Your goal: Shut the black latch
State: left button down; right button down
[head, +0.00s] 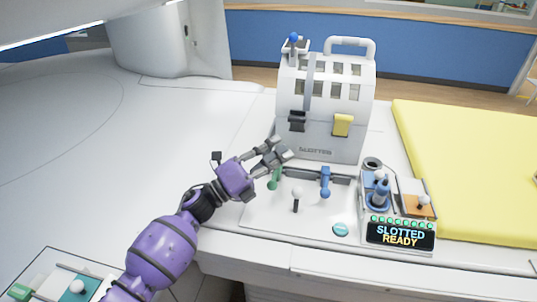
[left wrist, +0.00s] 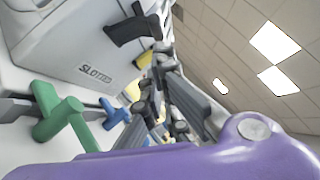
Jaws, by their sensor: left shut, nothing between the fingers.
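The black latch (head: 297,121) sticks out from the lower left front of the grey-white slotted box (head: 330,140). In the left wrist view the black latch (left wrist: 132,27) shows near the top, beyond my fingers. My left gripper (head: 286,150) is in front of the box's lower left, below the latch and apart from it in the head view. Its fingers also show in the left wrist view (left wrist: 165,85), shut with nothing held. My right gripper is not in view.
A yellow latch (head: 342,125) sits right of the black one. A green handle (head: 274,178), a blue handle (head: 325,182) and a white-knobbed lever (head: 297,194) stand below the box. A control panel with a display (head: 400,235) is at right.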

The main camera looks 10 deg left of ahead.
aim_at(297, 125)
pick_arm(q)
jog(key=shift+p+x, duration=0.35)
jog(key=shift+x, duration=2.15)
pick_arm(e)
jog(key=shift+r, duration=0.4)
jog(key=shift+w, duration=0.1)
pick_arm(q)
jog(key=r, duration=0.1)
jog(key=w+r, duration=0.1)
jog(key=shift+w+r, duration=0.2)
jog(key=shift+r, duration=0.15)
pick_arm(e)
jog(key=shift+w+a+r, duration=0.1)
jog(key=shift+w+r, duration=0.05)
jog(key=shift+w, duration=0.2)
